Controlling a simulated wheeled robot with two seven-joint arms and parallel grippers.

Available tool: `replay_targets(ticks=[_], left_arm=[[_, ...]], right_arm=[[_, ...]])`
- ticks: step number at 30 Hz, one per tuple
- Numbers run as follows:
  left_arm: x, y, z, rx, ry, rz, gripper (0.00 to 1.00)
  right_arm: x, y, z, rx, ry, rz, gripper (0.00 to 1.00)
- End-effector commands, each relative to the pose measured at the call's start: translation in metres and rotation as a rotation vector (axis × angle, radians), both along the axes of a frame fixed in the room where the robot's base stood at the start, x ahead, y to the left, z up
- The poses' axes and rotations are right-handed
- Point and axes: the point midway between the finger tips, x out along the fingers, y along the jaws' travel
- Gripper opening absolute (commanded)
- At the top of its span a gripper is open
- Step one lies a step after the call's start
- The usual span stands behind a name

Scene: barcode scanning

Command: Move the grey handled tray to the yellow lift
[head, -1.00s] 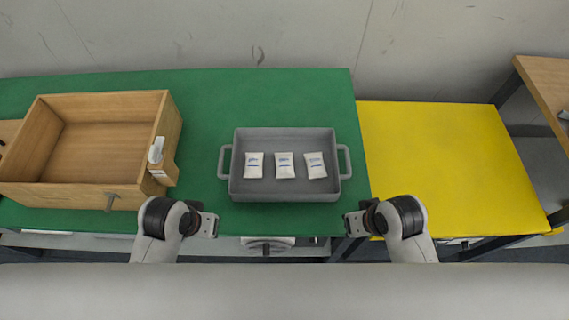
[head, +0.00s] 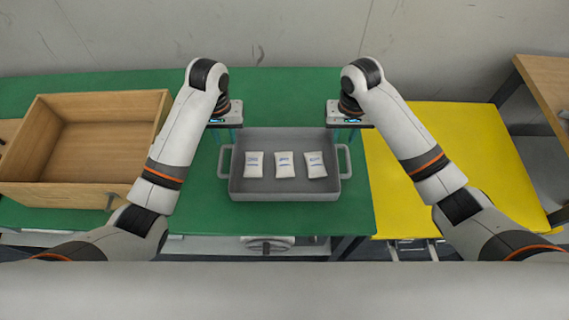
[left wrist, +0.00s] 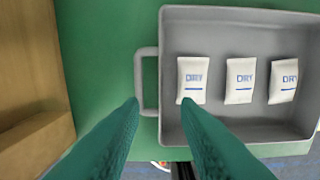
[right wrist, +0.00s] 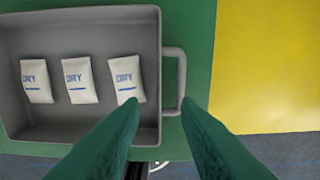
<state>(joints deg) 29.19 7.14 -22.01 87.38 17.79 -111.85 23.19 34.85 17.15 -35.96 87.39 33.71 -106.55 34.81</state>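The grey tray (head: 285,197) sits on the green table with three white "DRY" packets (head: 284,164) lying flat in it. A loop handle stands out from each side. My left gripper (left wrist: 160,103) is open above the tray's left handle (left wrist: 148,82), with a fingertip on either side of it in the left wrist view. My right gripper (right wrist: 162,103) is open above the right handle (right wrist: 175,82) in the same way. Neither gripper holds anything. The yellow lift (head: 450,150) is right of the green table, with its top clear.
A wooden box (head: 100,195) stands on the green table (head: 270,85) at the left, close to my left arm. A brown table (head: 550,80) stands at the far right. A grey wall rises behind.

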Motion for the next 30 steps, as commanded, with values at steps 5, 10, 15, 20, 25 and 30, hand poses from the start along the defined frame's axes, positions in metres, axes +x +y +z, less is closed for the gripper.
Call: replay_targets(ticks=[5, 10, 15, 20, 25, 30], left_arm=[[0.001, 0.0, 0.0, 0.001, 0.001, 0.001, 0.29], [0.0, 0.0, -0.002, 0.001, 0.001, 0.001, 0.29], [0.0, 0.0, -0.018, 0.001, 0.004, 0.001, 0.29], [0.0, 0.0, -0.047, 0.001, 0.004, 0.002, 0.29], [0.0, 0.0, -0.08, 0.002, 0.004, 0.002, 0.29], [0.0, 0.0, -0.104, 0.001, 0.001, 0.0, 0.29]], right_arm=[[0.001, -0.001, 0.0, -0.001, 0.001, -0.002, 0.29], [0.0, 0.0, -0.002, -0.001, 0.001, -0.001, 0.29], [0.0, 0.0, -0.018, -0.001, 0.003, -0.001, 0.29], [0.0, 0.0, -0.047, -0.002, 0.003, -0.001, 0.29], [0.0, 0.0, -0.08, -0.001, 0.004, -0.001, 0.29], [0.0, 0.0, -0.105, -0.001, 0.002, 0.0, 0.29]])
